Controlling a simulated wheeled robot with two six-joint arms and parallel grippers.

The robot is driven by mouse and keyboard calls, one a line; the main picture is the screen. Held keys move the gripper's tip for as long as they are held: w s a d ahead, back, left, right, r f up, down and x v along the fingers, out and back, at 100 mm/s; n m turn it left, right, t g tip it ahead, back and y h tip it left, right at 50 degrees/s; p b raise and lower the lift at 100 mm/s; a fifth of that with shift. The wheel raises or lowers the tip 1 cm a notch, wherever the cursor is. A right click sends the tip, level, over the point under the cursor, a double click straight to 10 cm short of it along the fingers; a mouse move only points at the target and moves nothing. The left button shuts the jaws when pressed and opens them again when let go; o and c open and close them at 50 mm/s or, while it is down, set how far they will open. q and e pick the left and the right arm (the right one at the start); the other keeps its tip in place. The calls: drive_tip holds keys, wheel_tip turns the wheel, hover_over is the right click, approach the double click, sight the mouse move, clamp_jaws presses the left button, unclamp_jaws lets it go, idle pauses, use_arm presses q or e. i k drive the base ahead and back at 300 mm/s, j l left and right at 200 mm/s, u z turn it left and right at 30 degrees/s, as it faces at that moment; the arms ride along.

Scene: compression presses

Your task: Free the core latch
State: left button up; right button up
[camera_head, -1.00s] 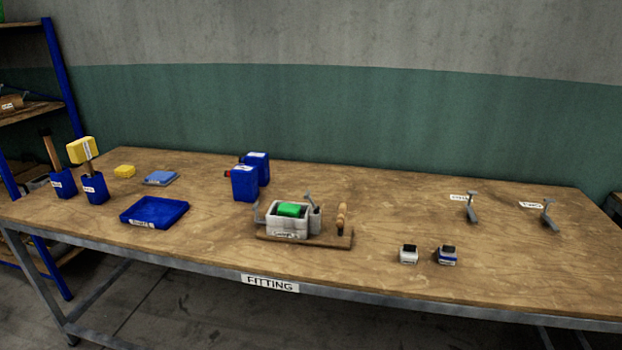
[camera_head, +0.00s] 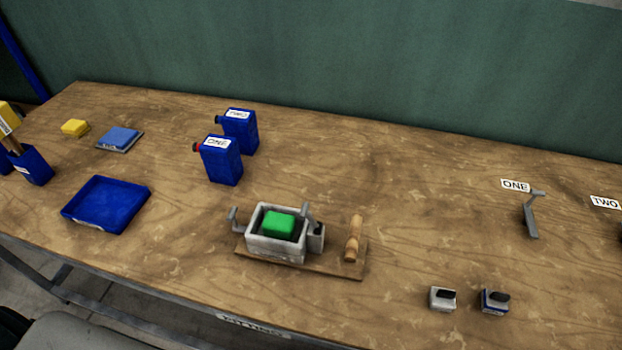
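A grey press box (camera_head: 274,248) with a green block (camera_head: 279,224) inside it sits on a wooden board (camera_head: 340,268) near the front of the table. A grey bent lever (camera_head: 236,219) stands at its left side. Another grey lever (camera_head: 306,213) rises at its right side, by a small grey block (camera_head: 317,236). Which of these is the core latch I cannot tell. A wooden handle (camera_head: 354,238) stands on the board's right part. Neither of my grippers shows in the head view.
Two blue cans (camera_head: 221,160) stand behind the press. A blue tray (camera_head: 106,205), a blue pad (camera_head: 120,138) and a yellow block (camera_head: 75,128) are to the left. Two small boxes (camera_head: 443,298) and a grey lever tool (camera_head: 531,214) by label ONE are to the right. Table between is clear.

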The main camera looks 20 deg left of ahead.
sight(305, 213)
drive_tip(key=k, duration=1.05)
drive_tip(key=u, duration=0.05)
